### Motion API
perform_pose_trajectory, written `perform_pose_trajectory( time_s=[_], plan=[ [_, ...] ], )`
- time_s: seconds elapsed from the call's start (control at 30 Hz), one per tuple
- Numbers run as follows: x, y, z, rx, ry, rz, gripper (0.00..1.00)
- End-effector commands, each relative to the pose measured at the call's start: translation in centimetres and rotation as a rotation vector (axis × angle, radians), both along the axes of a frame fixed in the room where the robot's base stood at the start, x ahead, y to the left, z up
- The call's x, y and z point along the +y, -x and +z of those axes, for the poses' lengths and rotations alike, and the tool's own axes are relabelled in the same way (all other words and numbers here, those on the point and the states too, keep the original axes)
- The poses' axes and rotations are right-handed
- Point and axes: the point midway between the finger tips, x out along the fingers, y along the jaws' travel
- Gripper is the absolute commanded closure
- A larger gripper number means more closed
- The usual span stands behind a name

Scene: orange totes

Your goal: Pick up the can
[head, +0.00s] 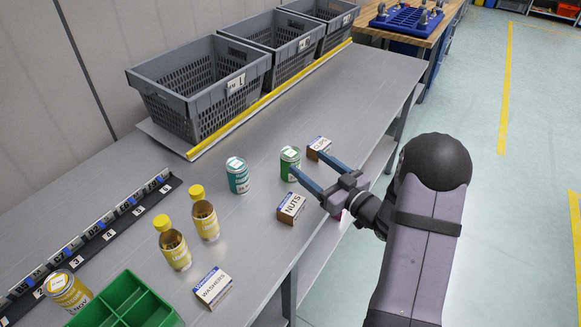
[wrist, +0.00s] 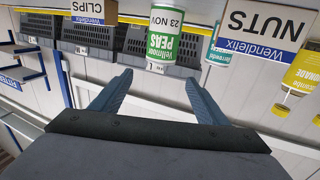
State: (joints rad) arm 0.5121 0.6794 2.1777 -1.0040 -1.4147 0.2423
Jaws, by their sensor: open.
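The green-and-white peas can (head: 288,160) stands upright on the grey bench. In the wrist view, which is upside down, the can (wrist: 165,38) is beyond my fingertips and roughly between their lines. My gripper (head: 305,160) is open and empty, its two blue fingers pointing at the can's side of the bench. In the head view one fingertip overlaps the can's lower right edge; I cannot tell whether they touch. The gripper also fills the lower wrist view (wrist: 157,82). A teal can (head: 237,178) stands to the left of the peas can.
A clips box (head: 319,146) and a nuts box (head: 291,208) stand close to the peas can. Two yellow-capped bottles (head: 204,220), a washers box (head: 213,287), a yellow-labelled can (head: 67,291) and a green divided tray (head: 125,278) are left. Grey crates (head: 190,83) line the back.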

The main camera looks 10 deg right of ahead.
Motion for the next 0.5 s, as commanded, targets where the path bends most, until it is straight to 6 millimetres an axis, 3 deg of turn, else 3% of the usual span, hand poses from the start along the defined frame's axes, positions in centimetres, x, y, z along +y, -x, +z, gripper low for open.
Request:
perform_pose_trajectory(
  time_s=[0.1, 0.2, 0.5],
  plan=[
    [0.0, 0.0, -1.8, 0.001, 0.000, -0.001, 0.32],
    [0.0, 0.0, -2.4, -0.001, 0.000, -0.001, 0.32],
    [0.6, -1.0, -2.5, -0.001, 0.003, 0.002, 0.32]
  ],
)
